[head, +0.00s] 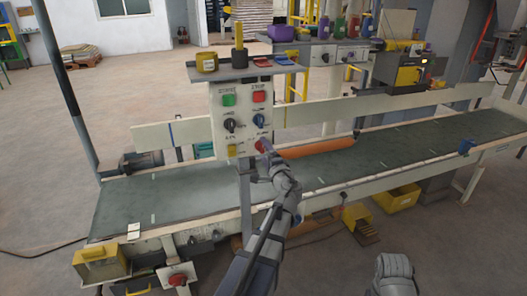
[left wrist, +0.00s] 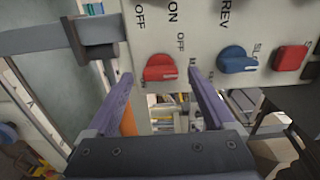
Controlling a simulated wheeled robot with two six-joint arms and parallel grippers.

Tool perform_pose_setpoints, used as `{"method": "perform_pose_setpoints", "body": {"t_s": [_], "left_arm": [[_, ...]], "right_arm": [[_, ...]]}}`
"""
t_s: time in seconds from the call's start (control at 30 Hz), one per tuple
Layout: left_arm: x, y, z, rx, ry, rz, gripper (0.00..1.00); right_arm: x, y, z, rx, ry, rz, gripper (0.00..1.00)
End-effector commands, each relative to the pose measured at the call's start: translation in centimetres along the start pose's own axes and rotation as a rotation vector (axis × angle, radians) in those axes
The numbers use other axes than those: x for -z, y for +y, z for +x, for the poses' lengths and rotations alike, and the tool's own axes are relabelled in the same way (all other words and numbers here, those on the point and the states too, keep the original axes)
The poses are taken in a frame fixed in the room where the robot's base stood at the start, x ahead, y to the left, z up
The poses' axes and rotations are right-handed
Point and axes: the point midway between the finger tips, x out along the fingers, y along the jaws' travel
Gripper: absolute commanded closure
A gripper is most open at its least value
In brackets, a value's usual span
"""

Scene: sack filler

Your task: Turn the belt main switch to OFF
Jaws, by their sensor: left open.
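The control panel (head: 240,122) is a pale box on a post beside the conveyor. Its lower right switch, a red knob (head: 263,145), is partly hidden by my left gripper (head: 267,154). In the left wrist view this red knob (left wrist: 160,68) lies between the open fingers of my left gripper (left wrist: 159,80), just ahead of the tips. ON and OFF labels show near it. Its handle lies roughly sideways in that view. I cannot tell whether the fingers touch it.
A blue knob (head: 259,121) sits above the red one, with a black knob (head: 231,126) beside it. A green button (head: 228,100) and red button (head: 259,97) are higher up. A shelf (head: 245,72) tops the panel.

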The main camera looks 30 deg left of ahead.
Motion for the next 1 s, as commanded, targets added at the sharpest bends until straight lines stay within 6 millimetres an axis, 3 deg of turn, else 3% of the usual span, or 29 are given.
{"method": "perform_pose_setpoints", "body": {"t_s": [0.2,0.4,1.0], "left_arm": [[-0.1,0.0,-4.0,0.0,0.004,0.0,0.12],[-0.1,0.0,-6.0,0.0,0.002,-0.001,0.12],[0.0,0.0,-6.4,-0.001,0.0,-0.001,0.12]], "right_arm": [[0.0,0.0,0.0,0.0,0.0,0.0,0.5],[0.0,0.0,0.0,0.0,0.0,0.0,0.5],[0.0,0.0,0.0,0.0,0.0,0.0,0.5]]}}
